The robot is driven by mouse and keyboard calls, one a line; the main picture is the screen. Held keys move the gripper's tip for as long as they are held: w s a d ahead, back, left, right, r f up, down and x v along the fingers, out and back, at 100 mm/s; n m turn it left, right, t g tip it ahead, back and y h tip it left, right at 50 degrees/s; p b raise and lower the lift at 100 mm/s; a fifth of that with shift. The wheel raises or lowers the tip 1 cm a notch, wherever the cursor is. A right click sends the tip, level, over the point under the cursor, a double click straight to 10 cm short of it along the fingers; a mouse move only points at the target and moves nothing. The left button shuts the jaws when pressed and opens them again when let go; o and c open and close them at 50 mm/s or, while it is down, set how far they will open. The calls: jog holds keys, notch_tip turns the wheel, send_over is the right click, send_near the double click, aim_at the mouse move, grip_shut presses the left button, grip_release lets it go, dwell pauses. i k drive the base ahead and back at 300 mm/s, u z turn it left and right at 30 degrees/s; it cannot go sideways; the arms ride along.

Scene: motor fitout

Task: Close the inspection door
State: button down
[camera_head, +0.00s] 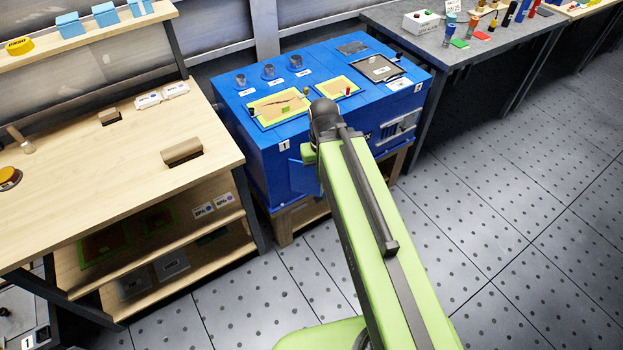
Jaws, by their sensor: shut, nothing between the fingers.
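The blue machine cabinet (262,165) stands on a wooden base beyond my arm. On its front, a blue panel that looks like the inspection door (303,178) appears to stand out at an angle, partly open. My green arm crosses in front of the cabinet and hides the panel's right side and part of the front. The arm's dark joint is in front of the cabinet's top front edge. My gripper's fingers are hidden behind the arm, so I cannot see whether they touch the panel.
A wooden workbench (85,160) with lower shelves stands close on the left of the cabinet. A grey table (470,45) with small coloured items stands at the back right. Yellow-rimmed panels (283,107) lie on the cabinet top. The tiled floor (500,220) on the right is clear.

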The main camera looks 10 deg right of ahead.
aim_at(302, 180)
jog(key=u, duration=0.4)
jog(key=k, duration=1.35)
jog(key=u, duration=0.55)
jog(key=i, duration=1.55)
jog(key=u, duration=0.8)
